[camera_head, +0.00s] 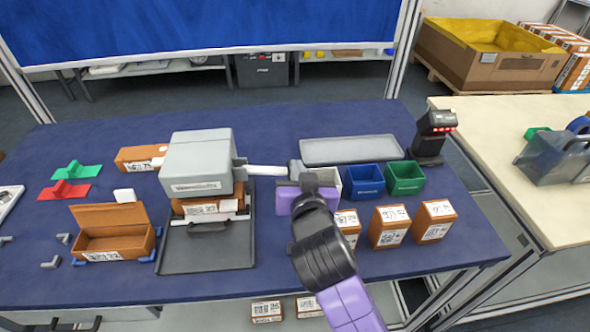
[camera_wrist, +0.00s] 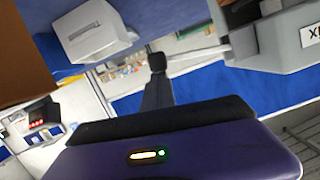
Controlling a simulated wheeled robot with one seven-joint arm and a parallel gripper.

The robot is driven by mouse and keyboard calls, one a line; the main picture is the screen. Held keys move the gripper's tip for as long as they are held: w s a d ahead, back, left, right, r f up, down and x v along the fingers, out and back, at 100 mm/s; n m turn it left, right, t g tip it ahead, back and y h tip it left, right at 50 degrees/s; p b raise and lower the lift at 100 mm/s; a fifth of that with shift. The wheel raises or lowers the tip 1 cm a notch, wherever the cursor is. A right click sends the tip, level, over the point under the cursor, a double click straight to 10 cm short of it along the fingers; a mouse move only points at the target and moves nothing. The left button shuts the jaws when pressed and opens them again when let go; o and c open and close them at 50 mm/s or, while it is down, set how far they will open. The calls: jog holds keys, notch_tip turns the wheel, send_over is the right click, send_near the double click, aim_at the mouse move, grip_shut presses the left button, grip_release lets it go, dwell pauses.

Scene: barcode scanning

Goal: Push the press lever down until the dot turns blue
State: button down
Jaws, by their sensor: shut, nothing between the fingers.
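The grey press (camera_head: 198,165) stands left of centre on the blue table, with a labelled orange box (camera_head: 205,210) under its head. Its pale lever (camera_head: 265,171) sticks out from the right side, roughly level. In the wrist view the press (camera_wrist: 280,42) is at upper right and the lever (camera_wrist: 200,56) reaches left from it. My gripper (camera_head: 309,182) is near the lever's outer end. In the wrist view its dark fingers (camera_wrist: 157,62) are shut and empty beside that end. I cannot tell whether they touch. I cannot make out the press's dot in either view.
Blue (camera_head: 364,181) and green (camera_head: 404,177) bins stand right of my gripper, with labelled orange boxes (camera_head: 389,226) in front. A scanner (camera_head: 434,135) stands at the right edge. A grey tray (camera_head: 350,150) lies behind the bins. An open orange box (camera_head: 112,232) is at left.

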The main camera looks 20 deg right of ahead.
jog(key=shift+f+b, duration=0.3)
jog(key=shift+f, duration=0.4)
dwell(0.3)
dwell(1.0)
